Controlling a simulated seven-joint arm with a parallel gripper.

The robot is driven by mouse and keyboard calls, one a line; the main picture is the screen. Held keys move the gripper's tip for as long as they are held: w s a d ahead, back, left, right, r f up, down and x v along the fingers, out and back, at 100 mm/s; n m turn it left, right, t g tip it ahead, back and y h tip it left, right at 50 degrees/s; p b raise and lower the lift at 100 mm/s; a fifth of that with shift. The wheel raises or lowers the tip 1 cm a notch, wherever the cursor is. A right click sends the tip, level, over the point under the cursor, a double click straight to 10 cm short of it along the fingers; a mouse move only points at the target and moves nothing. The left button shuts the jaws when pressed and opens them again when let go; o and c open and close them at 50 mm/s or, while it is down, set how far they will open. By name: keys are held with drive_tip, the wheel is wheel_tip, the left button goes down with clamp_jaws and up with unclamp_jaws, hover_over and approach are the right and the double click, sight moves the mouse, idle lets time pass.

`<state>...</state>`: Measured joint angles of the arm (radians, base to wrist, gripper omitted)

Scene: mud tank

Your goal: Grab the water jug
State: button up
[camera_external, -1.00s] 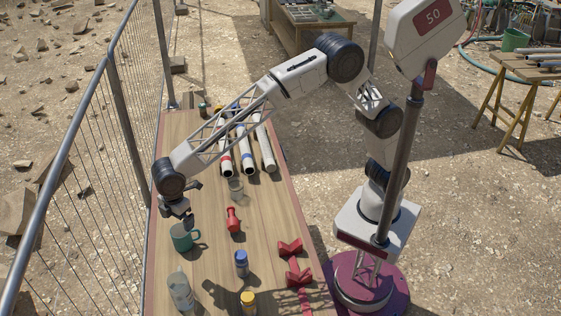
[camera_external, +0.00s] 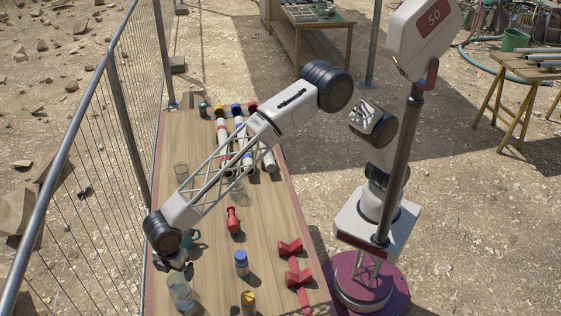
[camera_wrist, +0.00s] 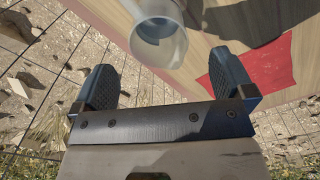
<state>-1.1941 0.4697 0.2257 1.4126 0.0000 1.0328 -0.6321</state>
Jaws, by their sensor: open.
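The clear water jug (camera_external: 181,293) stands near the front left of the wooden table. In the wrist view the clear round vessel (camera_wrist: 158,42) lies just beyond the gap between my fingers and appears to be this jug. My gripper (camera_external: 183,265) is at the jug's upper end in the external view, and the wrist partly hides the area. In the wrist view my gripper (camera_wrist: 164,78) is open, with nothing between its fingers. I cannot tell whether it touches the jug.
The green mug (camera_external: 191,240) is partly hidden behind my wrist. A blue-capped bottle (camera_external: 241,263), a yellow-capped jar (camera_external: 248,300) and a red object (camera_external: 233,219) stand to the right. Red brackets (camera_external: 291,247) lie farther right. A wire fence (camera_external: 85,170) runs along the left.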

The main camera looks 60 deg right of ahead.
sight(178, 282)
drive_tip(key=shift+f, duration=1.1)
drive_tip(key=shift+f, duration=0.1)
drive_tip(key=shift+w+f, duration=0.15)
drive_tip(key=shift+f, duration=2.4)
drive_tip(key=shift+c, duration=0.2)
drive_tip(key=c, duration=1.4)
